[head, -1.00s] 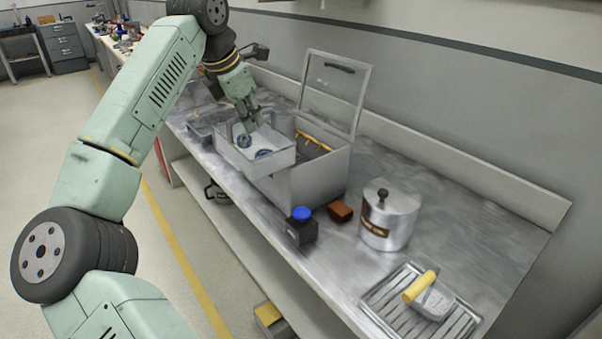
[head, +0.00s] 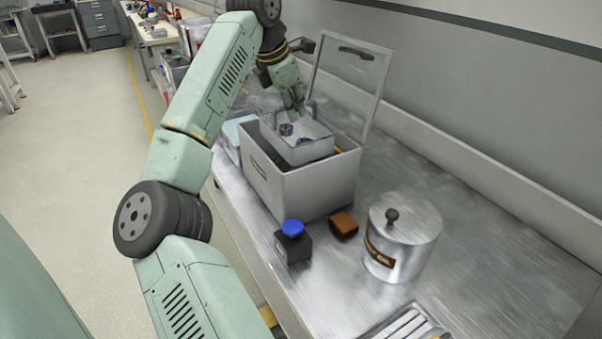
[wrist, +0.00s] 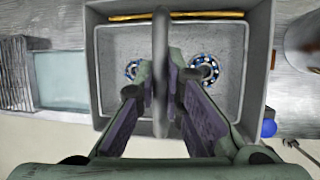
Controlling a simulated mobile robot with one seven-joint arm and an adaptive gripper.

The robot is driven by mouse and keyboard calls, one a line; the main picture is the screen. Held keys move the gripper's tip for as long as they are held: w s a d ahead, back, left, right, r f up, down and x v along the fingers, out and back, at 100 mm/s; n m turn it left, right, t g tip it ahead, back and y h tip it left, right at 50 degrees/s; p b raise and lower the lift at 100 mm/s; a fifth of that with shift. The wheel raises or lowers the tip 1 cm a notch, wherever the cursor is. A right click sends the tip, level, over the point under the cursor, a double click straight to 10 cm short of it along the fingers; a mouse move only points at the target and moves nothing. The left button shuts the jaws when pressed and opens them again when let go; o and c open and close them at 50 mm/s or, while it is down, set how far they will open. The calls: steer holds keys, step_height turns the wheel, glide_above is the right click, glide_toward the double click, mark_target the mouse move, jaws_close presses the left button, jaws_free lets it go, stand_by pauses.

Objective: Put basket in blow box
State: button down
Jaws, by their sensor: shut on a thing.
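The basket (head: 309,154) is a light grey tray with two round bearing-like parts (wrist: 204,69) inside. It sits level within the opening of the blow box (head: 318,190), a grey box with its framed lid (head: 376,75) standing open at the back. The basket's upper edge shows near the box rim; its underside is hidden, so I cannot tell whether it rests on anything. My gripper (head: 298,116) is above the basket, shut on its upright central handle (wrist: 161,75). In the wrist view the box wall (wrist: 263,45) surrounds the basket on the visible sides.
A metal pot with a lid (head: 402,245), a brown block (head: 343,225) and a dark bottle with a blue cap (head: 293,245) stand in front of the box. A slotted tray (head: 405,325) lies at the near edge. A pale blue-lined container (wrist: 62,80) is left of the box.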

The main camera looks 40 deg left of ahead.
mark_target(293, 142)
step_height(293, 142, down, 10)
steer(key=shift+r+p, duration=0.15)
steer(key=shift+p, duration=0.45)
steer(key=c, duration=2.2)
jaws_free()
steer(key=o, duration=0.5)
steer(key=b+v, duration=0.1)
steer(key=v, duration=1.1)
